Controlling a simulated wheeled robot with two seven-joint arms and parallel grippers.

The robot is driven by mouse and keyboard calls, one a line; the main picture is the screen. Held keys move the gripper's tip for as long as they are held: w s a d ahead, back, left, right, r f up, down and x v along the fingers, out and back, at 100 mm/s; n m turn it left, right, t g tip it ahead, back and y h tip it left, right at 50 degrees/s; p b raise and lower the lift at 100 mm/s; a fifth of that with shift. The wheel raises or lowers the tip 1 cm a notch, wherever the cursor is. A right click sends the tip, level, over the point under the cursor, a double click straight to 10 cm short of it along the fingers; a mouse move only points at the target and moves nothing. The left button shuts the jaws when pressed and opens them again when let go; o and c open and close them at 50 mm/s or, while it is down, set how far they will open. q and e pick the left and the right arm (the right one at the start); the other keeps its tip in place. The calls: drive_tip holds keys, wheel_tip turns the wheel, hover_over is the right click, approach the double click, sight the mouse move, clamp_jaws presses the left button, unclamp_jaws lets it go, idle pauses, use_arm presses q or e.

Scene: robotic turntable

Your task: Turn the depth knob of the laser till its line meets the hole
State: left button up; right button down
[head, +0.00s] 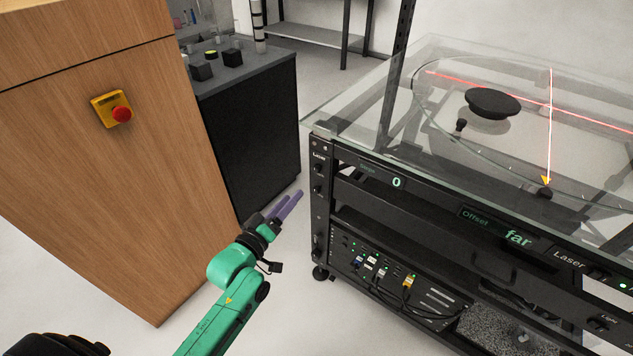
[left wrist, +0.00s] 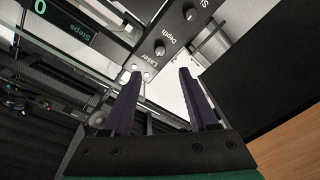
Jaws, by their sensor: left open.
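The laser's control strip is on the front left post of the glass-topped machine. The depth knob (left wrist: 160,51) shows in the left wrist view between the labels "Laser" and "Depth"; it also shows small in the head view (head: 318,168). My left gripper (head: 296,200) is open and empty, left of the post; its purple fingers (left wrist: 160,88) point toward the strip, apart from the knob. A long red laser line (head: 480,88) crosses the glass turntable, and a bright line (head: 550,120) runs down to a yellow pointer (head: 546,180). I cannot make out the hole. My right gripper is out of view.
A second knob (left wrist: 189,14) sits beyond the depth knob. Displays read "0" (head: 397,183) and "far" (head: 517,238). A wooden cabinet (head: 100,200) with a red stop button (head: 121,114) stands left. Free floor lies between it and the machine.

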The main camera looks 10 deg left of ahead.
sight(315, 171)
use_arm(q)
drive_tip(key=b+x, duration=0.1)
drive_tip(key=x, duration=0.9)
drive_tip(key=shift+w+f, duration=0.1)
drive_tip(key=shift+w, duration=0.1)
drive_tip(key=shift+w+d, duration=0.15)
drive_tip(key=shift+w, duration=0.3)
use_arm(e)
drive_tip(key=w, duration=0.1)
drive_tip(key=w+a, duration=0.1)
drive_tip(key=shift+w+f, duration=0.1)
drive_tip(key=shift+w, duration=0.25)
use_arm(q)
clamp_jaws()
